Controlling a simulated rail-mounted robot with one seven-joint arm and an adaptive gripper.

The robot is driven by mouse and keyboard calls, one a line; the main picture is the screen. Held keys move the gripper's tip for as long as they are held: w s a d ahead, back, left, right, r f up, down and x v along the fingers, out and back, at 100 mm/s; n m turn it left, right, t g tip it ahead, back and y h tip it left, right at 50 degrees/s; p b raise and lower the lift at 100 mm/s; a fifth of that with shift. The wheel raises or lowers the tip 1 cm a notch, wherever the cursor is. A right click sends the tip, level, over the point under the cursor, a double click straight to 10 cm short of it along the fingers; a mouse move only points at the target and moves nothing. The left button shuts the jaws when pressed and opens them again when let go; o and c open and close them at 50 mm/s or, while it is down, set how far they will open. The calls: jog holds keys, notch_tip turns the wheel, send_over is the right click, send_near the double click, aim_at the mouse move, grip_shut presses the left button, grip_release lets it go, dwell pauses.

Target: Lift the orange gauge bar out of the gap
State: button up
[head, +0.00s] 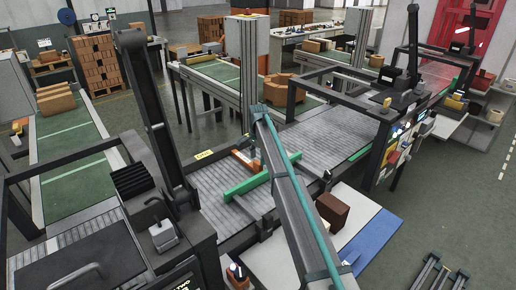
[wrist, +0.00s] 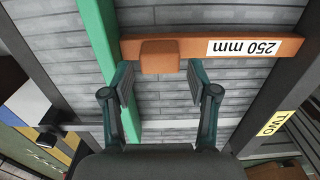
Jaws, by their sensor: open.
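The orange gauge bar (wrist: 195,48) lies across the grey roller bed in the wrist view, with a raised orange block (wrist: 160,57) on it and a label reading "250 mm" upside down. Its left end meets the green bar (wrist: 101,45) and its right end comes close to the dark side rail (wrist: 285,105); whether it touches is unclear. My gripper (wrist: 160,82) is open and empty, its fingertips to either side of the block's near edge, not touching it. In the head view the orange bar (head: 243,160) shows behind the green bar (head: 246,187), and my arm hides most of the gripper.
The roller conveyor (head: 320,132) continues to the right under a dark frame. A brown box (head: 332,212) stands on a white and blue surface in front. A dark post (head: 155,110) rises at left.

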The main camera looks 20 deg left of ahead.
aim_at(258, 162)
jog(key=shift+f+p, duration=0.45)
jog(key=shift+f, duration=1.65)
jog(key=c, duration=1)
jog(key=shift+r, duration=0.15)
jog(key=shift+r+p, duration=1.35)
jog(key=shift+r, duration=2.5)
